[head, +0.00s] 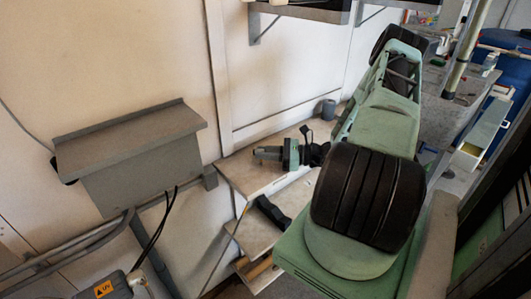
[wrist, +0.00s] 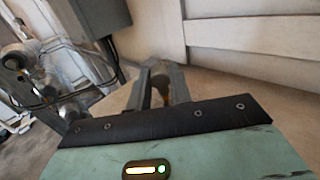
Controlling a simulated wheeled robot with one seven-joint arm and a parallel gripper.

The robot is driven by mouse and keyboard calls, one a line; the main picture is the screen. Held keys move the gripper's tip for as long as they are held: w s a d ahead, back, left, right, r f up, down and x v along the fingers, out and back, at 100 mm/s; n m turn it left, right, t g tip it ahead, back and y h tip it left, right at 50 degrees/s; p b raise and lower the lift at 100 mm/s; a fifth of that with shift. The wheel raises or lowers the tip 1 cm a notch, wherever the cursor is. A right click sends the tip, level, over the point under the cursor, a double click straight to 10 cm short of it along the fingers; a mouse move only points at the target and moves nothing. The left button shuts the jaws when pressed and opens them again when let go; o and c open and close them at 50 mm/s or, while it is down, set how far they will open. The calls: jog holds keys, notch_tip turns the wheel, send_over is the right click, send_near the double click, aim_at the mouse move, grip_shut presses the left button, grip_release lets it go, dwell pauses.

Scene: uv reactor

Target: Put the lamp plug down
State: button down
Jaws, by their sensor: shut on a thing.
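My gripper (head: 262,153) is above the top of the beige shelf unit (head: 240,177), near its left end, with its fingers pointing left in the head view. In the wrist view my gripper (wrist: 160,92) has its two grey fingers close together on a small dark and yellowish thing between them, which I take to be the lamp plug (wrist: 160,97). Most of the plug is hidden by the fingers, and I cannot make it out in the head view. I cannot tell whether it touches the shelf top.
A grey sloped box (head: 130,150) is on the wall at left, with black cables (head: 158,227) hanging below. A grey cup (head: 329,109) stands at the shelf's back. A dark object (head: 271,210) lies one level down.

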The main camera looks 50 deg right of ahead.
jog(key=shift+s+f+b, duration=0.1)
jog(key=shift+f+b, duration=0.25)
jog(key=shift+f, duration=0.3)
jog(key=c, duration=1.3)
grip_release()
jog(key=shift+s+a+f, duration=0.1)
jog(key=shift+f, duration=0.1)
jog(key=shift+r, duration=0.2)
jog(key=v, duration=0.4)
jog(key=b+v, duration=0.1)
jog(key=v, duration=0.3)
jog(key=r+v, duration=0.1)
jog(key=v, duration=0.2)
jog(key=shift+s+d+r, duration=0.1)
jog(key=shift+s+d, duration=0.15)
jog(key=shift+d, duration=0.15)
